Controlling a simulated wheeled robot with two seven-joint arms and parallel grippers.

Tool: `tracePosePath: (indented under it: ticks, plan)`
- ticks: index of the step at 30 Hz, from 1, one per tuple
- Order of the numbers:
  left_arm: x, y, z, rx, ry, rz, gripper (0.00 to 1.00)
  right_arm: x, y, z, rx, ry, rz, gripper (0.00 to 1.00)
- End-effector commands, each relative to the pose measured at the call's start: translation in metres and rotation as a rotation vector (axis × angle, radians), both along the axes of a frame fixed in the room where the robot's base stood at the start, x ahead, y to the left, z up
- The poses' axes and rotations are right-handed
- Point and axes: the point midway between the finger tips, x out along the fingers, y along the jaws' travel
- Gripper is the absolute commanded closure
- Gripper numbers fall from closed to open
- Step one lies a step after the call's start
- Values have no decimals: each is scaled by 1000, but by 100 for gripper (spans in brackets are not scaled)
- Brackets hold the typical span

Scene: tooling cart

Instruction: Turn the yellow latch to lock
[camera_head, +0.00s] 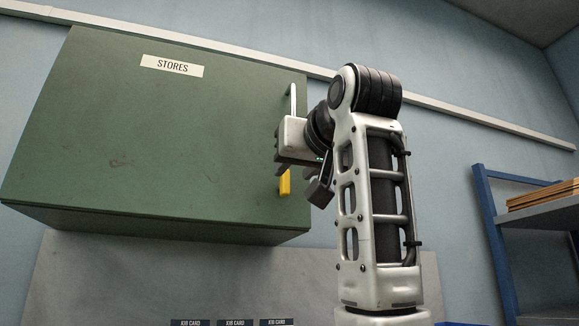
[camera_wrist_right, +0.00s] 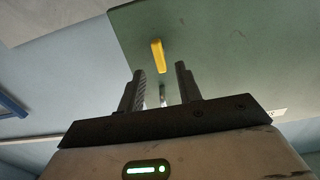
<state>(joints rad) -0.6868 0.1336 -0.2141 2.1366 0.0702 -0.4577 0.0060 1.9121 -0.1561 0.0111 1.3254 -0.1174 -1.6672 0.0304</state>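The yellow latch (camera_head: 285,183) is on the green cabinet door (camera_head: 150,130), near its right edge. It points roughly straight down in the head view, with its upper end hidden behind my right gripper. My right gripper (camera_wrist_right: 162,68) is in front of the door by the latch. Its two dark fingers are apart with nothing held between them. In the right wrist view the latch (camera_wrist_right: 158,56) shows just past the fingertips, in line with the gap; I cannot tell if they touch. My left gripper is out of view.
A silver bar handle (camera_head: 293,100) stands on the door above the latch, close to my right gripper. A blue-framed shelf (camera_head: 492,225) with wooden boards (camera_head: 545,195) is at the right. Several cards (camera_head: 232,322) show at the bottom edge.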

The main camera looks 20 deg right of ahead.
Motion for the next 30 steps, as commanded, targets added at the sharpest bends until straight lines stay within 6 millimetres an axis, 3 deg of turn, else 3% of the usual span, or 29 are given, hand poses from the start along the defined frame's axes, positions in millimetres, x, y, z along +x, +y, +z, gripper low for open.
tracePosePath:
  ticks: [7, 18, 19, 22, 23, 30]
  plan:
    - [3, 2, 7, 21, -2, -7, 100, 33, 1, 1, 1, 2, 0, 65]
    - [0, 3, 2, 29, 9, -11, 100, 38, 1, -1, 1, 0, 0, 65]
    - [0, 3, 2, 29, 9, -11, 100, 38, 1, -1, 1, 0, 0, 68]
    - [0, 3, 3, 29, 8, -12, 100, 38, 1, 0, 1, 0, 0, 96]
    - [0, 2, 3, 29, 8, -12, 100, 38, 1, 0, 1, 0, 0, 100]
    - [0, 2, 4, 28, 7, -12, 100, 38, 1, 0, 7, 0, 0, 100]
